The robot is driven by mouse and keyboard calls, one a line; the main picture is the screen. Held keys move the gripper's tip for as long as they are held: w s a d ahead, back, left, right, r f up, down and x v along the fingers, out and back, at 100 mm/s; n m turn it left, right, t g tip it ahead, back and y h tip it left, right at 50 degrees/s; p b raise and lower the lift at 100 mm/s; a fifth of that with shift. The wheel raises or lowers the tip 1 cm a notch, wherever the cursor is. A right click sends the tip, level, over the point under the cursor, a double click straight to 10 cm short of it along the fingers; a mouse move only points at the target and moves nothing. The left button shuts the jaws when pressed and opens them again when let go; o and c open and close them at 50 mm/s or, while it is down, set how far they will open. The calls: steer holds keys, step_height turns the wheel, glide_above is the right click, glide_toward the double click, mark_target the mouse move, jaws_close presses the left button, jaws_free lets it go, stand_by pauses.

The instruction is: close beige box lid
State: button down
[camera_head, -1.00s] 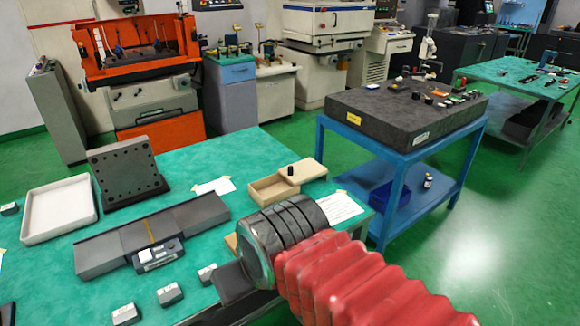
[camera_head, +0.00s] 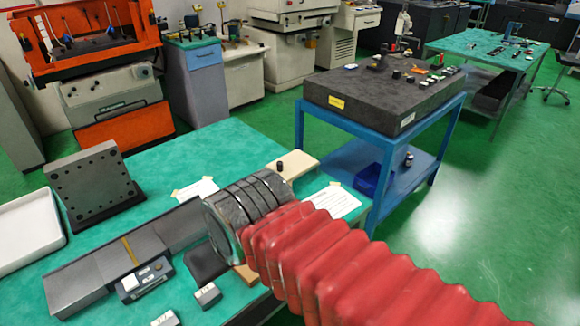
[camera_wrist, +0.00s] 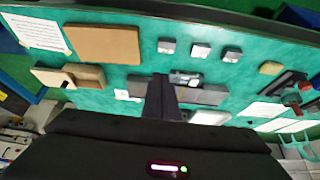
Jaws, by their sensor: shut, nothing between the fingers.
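The beige box lid (camera_head: 298,165), with a black knob (camera_head: 280,166), shows just behind my arm in the head view. My arm hides most of the box body there. In the wrist view the beige box (camera_wrist: 90,76) lies at the left, with the paler lid (camera_wrist: 50,77) offset to its left side, so part of the box looks uncovered. My gripper (camera_wrist: 161,82) is shut and empty. Its dark fingers point over the green table, to the right of the box in that view, apart from it. In the head view my fingers are mostly hidden behind the wrist.
A grey plate fixture (camera_head: 92,185), a white tray (camera_head: 30,232) and a long grey block (camera_head: 85,275) with a small device (camera_head: 145,280) stand on the table (camera_head: 225,150). A brown board (camera_wrist: 102,44) lies near the box. A blue stand (camera_head: 385,135) with a dark slab is beyond.

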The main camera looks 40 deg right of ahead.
steer(key=shift+w, duration=0.15)
steer(key=w+d+f+m+y, duration=0.3)
steer(key=w+d+m+y, duration=0.1)
steer(key=w+d, duration=0.6)
steer(key=w+d+f+m+y, duration=0.3)
steer(key=w+d+y, duration=0.2)
steer(key=w+d, duration=0.5)
steer(key=d+f+m+t+h, duration=0.1)
steer(key=d+f+m+t, duration=0.1)
steer(key=d, duration=0.8)
steer(key=d+f+m+t+h, duration=0.1)
steer(key=d+f+t, duration=0.4)
steer(key=d, duration=0.6)
steer(key=d+f+m+t+h, duration=0.1)
steer(key=d+f+m+t, duration=0.3)
steer(key=d, duration=0.6)
steer(key=shift+s+d+f, duration=0.1)
steer(key=shift+f, duration=0.5)
steer(key=shift+s+d+f, duration=0.1)
steer(key=shift+f, duration=0.45)
